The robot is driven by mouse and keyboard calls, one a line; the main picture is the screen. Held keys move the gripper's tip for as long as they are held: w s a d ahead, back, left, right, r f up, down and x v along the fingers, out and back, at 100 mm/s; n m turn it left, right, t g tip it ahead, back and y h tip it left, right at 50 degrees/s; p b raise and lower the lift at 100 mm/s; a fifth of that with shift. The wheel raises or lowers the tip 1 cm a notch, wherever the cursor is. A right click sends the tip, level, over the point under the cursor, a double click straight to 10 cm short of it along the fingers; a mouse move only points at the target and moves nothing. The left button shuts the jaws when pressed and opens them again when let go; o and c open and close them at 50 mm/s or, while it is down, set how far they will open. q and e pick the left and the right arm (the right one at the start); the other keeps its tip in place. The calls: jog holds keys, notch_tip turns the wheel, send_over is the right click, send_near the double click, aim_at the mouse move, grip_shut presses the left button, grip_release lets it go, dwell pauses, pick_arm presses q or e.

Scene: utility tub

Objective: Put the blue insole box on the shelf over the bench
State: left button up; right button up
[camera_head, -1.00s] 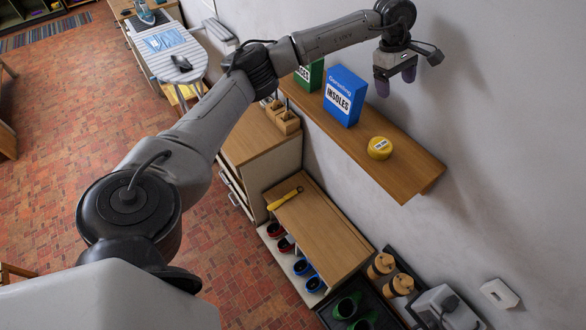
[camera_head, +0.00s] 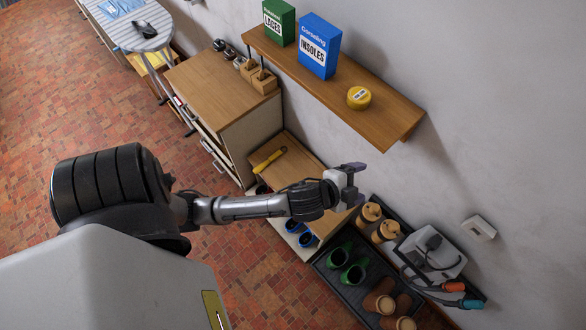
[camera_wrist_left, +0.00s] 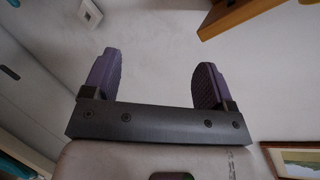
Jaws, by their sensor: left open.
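My left gripper (camera_head: 357,180) is below the shelf's near end, over the right end of the low bench (camera_head: 290,148), well apart from the box. In the left wrist view its two purple fingers (camera_wrist_left: 158,82) are spread, with nothing between them. My right gripper is not in view.
A wooden cabinet (camera_head: 222,82) with small wooden boxes stands left of the bench. A yellow-handled tool (camera_head: 269,160) lies on the bench. A dark tray (camera_head: 347,287) with green and brown shoes is at lower right, beside a grey device (camera_head: 432,250). Brick floor at left is open.

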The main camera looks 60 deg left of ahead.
pick_arm(q)
jog(key=s+f+n+g, duration=0.3)
jog(key=s+f+g, duration=0.1)
jog(key=s, duration=0.6)
jog(key=s+f+n+g+h, duration=0.1)
jog(key=s+f+n+g, duration=0.3)
jog(key=s, duration=0.7)
jog(key=shift+s+d+g, duration=0.2)
jog(key=shift+d+g, duration=0.1)
jog(key=shift+g, duration=0.8)
